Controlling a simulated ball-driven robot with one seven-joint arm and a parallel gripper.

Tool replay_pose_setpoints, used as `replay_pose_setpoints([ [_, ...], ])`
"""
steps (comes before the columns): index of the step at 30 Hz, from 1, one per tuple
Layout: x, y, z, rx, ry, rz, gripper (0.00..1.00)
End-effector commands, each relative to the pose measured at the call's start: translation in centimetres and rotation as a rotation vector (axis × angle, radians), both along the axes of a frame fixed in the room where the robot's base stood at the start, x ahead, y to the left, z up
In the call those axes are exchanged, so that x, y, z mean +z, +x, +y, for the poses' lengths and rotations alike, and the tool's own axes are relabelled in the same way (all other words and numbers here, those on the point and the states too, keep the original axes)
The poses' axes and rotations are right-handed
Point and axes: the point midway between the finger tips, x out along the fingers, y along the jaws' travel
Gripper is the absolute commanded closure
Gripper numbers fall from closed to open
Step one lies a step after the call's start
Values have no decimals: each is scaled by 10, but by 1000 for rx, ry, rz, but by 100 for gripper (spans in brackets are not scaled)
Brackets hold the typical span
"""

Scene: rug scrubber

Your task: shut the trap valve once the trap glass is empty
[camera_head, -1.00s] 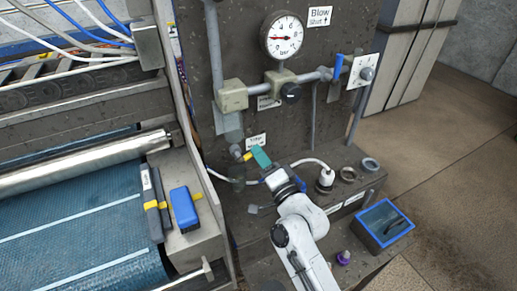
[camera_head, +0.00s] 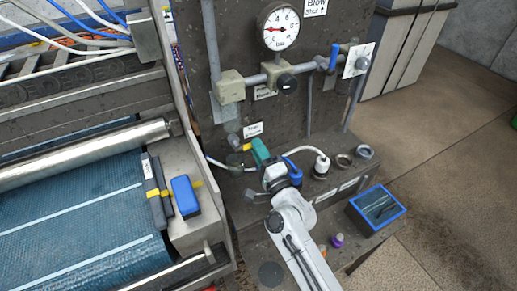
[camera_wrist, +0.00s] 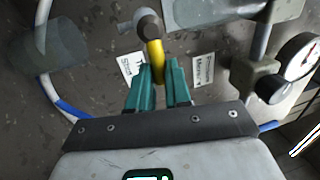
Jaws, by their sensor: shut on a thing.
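The trap valve's yellow lever (camera_wrist: 154,62) stands between the teal fingers of my gripper (camera_wrist: 158,72), which is shut on it. The lever's dark round end rises past the fingertips, by a grey pipe fitting (camera_wrist: 127,28). A clear cup (camera_wrist: 62,46) shows in the wrist view beside a white hose.
The pressure gauge (camera_head: 279,27), black regulator knob (camera_head: 287,84) and blue-handled valve (camera_head: 334,57) are above my gripper. White-and-blue hoses run close by. A white-capped fitting (camera_head: 321,166) and a blue-rimmed tray (camera_head: 402,209) lie right. A blue box (camera_head: 185,196) sits left.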

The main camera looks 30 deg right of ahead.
Motion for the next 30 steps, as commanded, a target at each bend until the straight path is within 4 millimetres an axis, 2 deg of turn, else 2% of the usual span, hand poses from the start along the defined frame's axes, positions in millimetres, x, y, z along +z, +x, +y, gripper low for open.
replay_pose_setpoints([
  [5, -3, -1, -1, -1, 4, 5, 100],
  [6, -3, -1, -1, -1, 4, 5, 80],
  [13, -2, 0, -1, -1, 2, 4, 58],
  [23, -3, -4, 0, 0, 1, 3, 57],
  [26, -6, -14, 0, 0, 1, 4, 57],
  [30, -13, -38, 0, -1, 2, 5, 57],
])
